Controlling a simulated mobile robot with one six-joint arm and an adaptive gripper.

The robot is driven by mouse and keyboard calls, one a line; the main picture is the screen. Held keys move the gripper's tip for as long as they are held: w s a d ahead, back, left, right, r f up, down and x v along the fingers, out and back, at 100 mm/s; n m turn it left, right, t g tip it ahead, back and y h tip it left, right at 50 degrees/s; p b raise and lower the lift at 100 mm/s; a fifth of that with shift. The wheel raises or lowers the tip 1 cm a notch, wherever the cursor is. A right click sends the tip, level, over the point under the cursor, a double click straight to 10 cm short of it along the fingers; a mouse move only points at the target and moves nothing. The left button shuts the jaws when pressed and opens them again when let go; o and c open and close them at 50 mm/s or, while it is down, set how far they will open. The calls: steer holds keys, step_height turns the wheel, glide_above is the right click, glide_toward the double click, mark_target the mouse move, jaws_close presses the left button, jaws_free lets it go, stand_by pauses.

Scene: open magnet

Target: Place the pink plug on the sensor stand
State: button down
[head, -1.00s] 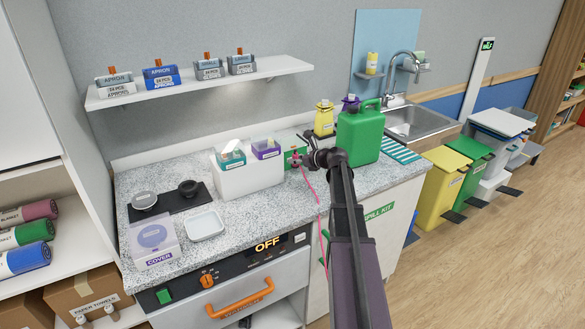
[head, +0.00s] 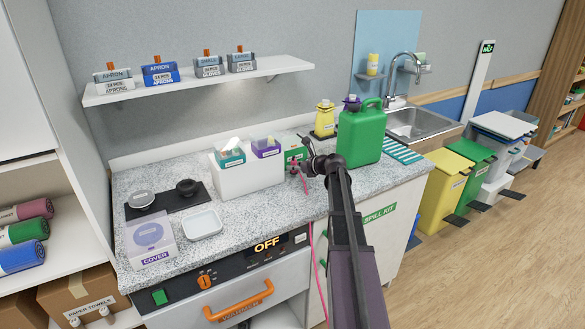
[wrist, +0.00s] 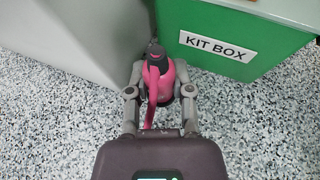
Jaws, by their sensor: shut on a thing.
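The pink plug (wrist: 158,82) is between the fingers of my gripper (wrist: 160,92) in the wrist view, roughly upright, with its pink cord running back toward the palm. My gripper is shut on it, low over the speckled counter. In the head view the plug (head: 294,167) is small beside my gripper (head: 300,165), just in front of the green kit box. The cord hangs down the counter front. No thing is labelled as the sensor stand; a black round piece (head: 188,187) stands on a dark mat at left, but I cannot tell if it is the stand.
The green kit box (wrist: 245,40) and the white bin (wrist: 70,40) stand close on either side of the plug. A green jug (head: 361,137) is right of my gripper. A white tray (head: 203,223) and clear cover (head: 150,242) sit at front left. Counter between is free.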

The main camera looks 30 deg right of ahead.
steer(key=shift+f, duration=0.2)
steer(key=c, duration=0.5)
jaws_free()
steer(key=shift+r, duration=0.15)
steer(key=shift+r, duration=0.1)
steer(key=p+v, duration=0.4)
steer(key=v, duration=0.8)
steer(key=shift+p, duration=0.35)
